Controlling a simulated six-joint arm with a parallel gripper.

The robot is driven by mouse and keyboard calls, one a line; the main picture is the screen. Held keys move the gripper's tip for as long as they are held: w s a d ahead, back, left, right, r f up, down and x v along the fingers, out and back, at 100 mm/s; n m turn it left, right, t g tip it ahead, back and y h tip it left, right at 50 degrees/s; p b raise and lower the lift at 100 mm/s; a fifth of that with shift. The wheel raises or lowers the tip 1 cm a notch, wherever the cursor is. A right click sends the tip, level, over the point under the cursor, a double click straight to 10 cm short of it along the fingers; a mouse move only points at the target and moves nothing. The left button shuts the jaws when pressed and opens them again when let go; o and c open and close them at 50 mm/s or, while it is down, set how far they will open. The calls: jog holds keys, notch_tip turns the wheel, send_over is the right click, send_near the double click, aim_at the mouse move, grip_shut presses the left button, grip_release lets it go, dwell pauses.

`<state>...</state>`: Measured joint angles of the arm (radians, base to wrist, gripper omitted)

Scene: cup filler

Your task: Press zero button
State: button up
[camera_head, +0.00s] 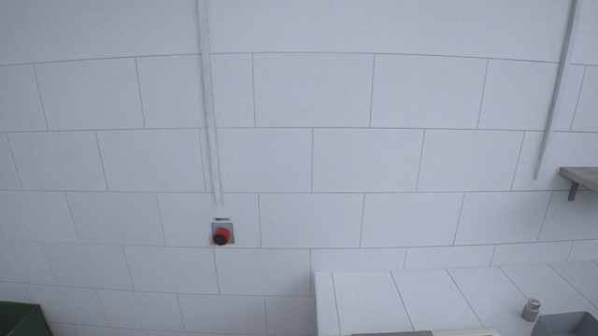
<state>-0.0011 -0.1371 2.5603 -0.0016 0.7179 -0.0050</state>
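No button marked zero can be made out. A round red button (222,236) sits on a small grey square plate on the white tiled wall, left of the middle in the head view. A small dark label is just above it. My gripper is not in this view, so its distance to the button cannot be told.
A white tiled counter (365,290) juts out at the lower right. On it stand a small metal weight-like object (531,309) and a grey tray (568,323). A green bin (24,320) is at the lower left. A grey shelf (582,178) is at the right edge.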

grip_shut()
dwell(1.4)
